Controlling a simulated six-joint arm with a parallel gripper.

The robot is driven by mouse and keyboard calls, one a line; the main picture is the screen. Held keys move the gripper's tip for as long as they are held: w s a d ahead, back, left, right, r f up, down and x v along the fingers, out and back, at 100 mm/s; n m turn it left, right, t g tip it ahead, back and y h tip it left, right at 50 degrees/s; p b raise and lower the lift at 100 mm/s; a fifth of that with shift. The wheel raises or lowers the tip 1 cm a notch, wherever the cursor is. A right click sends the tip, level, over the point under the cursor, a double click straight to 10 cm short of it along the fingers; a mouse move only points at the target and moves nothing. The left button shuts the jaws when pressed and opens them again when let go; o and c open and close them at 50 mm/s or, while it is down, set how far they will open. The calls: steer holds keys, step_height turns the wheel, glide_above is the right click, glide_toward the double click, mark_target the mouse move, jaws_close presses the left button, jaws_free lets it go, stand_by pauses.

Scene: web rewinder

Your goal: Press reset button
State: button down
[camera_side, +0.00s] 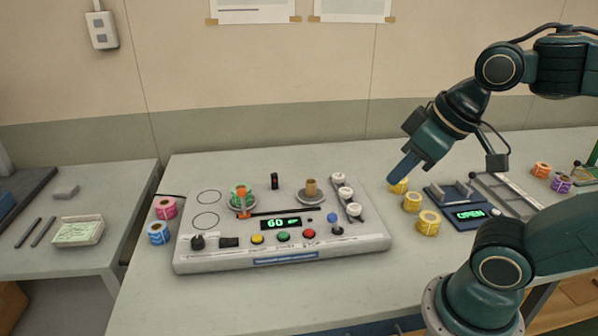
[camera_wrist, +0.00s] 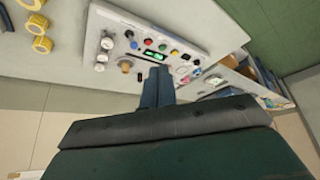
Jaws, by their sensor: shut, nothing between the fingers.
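The rewinder console (camera_side: 215,262) is a light grey panel on the table. Its front row has a yellow button (camera_side: 257,239), a green button (camera_side: 283,236) and a red button (camera_side: 309,233); the labels are too small to read, so I cannot tell which is reset. The wrist view shows the red button (camera_wrist: 148,41), green button (camera_wrist: 162,47) and yellow button (camera_wrist: 174,53) beyond my fingers. A green display (camera_side: 281,223) reads 60. My gripper (camera_side: 393,180) is shut and empty, raised to the right of the console, near the yellow rolls and touching none of its buttons.
Several yellow rolls (camera_side: 412,202) stand right of the console, beside a dark device (camera_side: 468,213) reading OPEN. White-capped rollers (camera_side: 345,193) and spindles with a green-orange roll (camera_side: 241,194) and a tan core (camera_side: 311,188) rise from the console. Pink and blue rolls (camera_side: 158,232) stand left.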

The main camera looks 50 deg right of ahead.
steer(key=shift+w, duration=0.15)
steer(key=n+t, duration=0.4)
steer(key=n, duration=0.4)
glide_above(261, 239)
step_height(261, 239, down, 15)
steer(key=shift+f, duration=0.25)
steer(key=shift+f, duration=4.25)
